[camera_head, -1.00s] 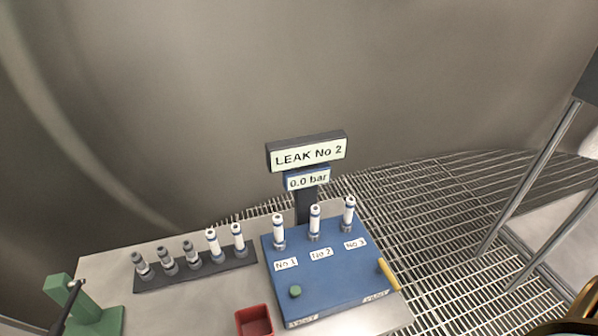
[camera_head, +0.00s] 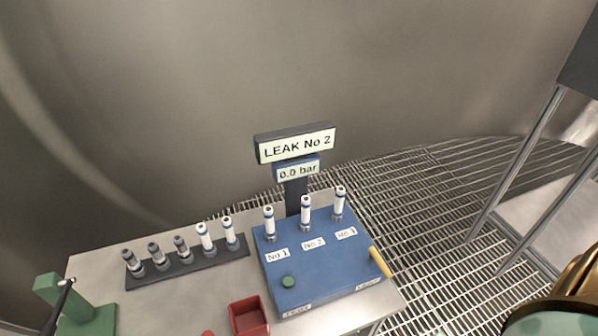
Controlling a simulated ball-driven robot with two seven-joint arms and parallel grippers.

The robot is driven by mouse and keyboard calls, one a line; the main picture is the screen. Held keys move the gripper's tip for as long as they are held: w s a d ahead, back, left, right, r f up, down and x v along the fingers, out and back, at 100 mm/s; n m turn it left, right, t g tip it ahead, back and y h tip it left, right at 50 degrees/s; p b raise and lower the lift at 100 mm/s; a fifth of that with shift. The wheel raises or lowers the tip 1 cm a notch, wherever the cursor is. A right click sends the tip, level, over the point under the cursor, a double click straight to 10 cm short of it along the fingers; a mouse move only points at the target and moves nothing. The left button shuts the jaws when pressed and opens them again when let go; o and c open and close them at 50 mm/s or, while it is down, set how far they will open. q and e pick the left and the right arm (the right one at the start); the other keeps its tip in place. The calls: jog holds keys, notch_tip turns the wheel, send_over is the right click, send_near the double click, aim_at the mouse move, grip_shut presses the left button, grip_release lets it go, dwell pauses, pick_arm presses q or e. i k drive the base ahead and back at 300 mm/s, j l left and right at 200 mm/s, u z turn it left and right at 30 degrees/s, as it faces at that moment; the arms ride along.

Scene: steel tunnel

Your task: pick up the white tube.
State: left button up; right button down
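Two white tubes with blue bands stand upright in the dark rack, one (camera_head: 205,237) beside the other (camera_head: 229,233). Three more white tubes stand upright on the blue box (camera_head: 325,275): one at No 1 (camera_head: 269,221), one at No 2 (camera_head: 306,211) and one at No 3 (camera_head: 340,202). The sign (camera_head: 296,145) above reads "LEAK No 2", and the display (camera_head: 297,170) under it reads 0.0 bar. Neither gripper's fingertips show in the view.
The dark rack (camera_head: 190,264) also holds several grey fittings (camera_head: 157,254) on the pale table (camera_head: 180,300). A red bin (camera_head: 248,317) is at the front, a green stand (camera_head: 88,318) at the left. The box has a green button (camera_head: 287,281) and yellow handle (camera_head: 380,262).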

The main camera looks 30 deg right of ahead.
aim_at(305, 221)
jog(key=z, duration=0.95)
